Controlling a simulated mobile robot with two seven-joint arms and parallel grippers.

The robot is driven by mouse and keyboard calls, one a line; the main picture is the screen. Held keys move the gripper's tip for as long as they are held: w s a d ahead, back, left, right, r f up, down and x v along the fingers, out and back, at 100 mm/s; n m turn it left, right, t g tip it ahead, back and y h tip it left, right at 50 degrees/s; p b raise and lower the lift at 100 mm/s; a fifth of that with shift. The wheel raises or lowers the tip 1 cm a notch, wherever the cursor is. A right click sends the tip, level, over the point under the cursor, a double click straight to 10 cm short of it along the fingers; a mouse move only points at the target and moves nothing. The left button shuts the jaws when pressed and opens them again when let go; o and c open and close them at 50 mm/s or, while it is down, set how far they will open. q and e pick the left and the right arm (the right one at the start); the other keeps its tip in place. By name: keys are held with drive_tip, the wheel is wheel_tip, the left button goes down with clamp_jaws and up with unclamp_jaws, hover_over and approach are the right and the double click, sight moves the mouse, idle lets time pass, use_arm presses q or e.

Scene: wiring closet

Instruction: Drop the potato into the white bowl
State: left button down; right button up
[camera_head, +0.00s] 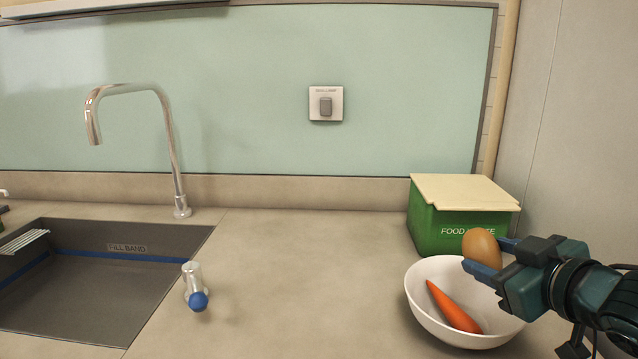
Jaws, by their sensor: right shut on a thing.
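The potato (481,247) is a brown, rounded thing held between the blue fingertips of my right gripper (490,258). My right gripper comes in from the right and is shut on the potato, which shows over the far right part of the white bowl (424,307). The exact height of the potato above the bowl cannot be told. The white bowl stands on the counter at the lower right. An orange carrot (453,306) lies inside it. The gripper hides the bowl's right rim in part. My left gripper is not in view.
A green food waste box (432,224) with a cream lid stands just behind the bowl. A sink (90,295) with a tall faucet (172,150) is at the left. A small blue-capped tap (195,289) stands at its right edge. The middle counter (300,280) is clear.

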drive_tip(key=shift+r, duration=0.1)
drive_tip(key=o, duration=1.2)
drive_tip(key=shift+c, duration=0.2)
drive_tip(key=shift+s, duration=0.1)
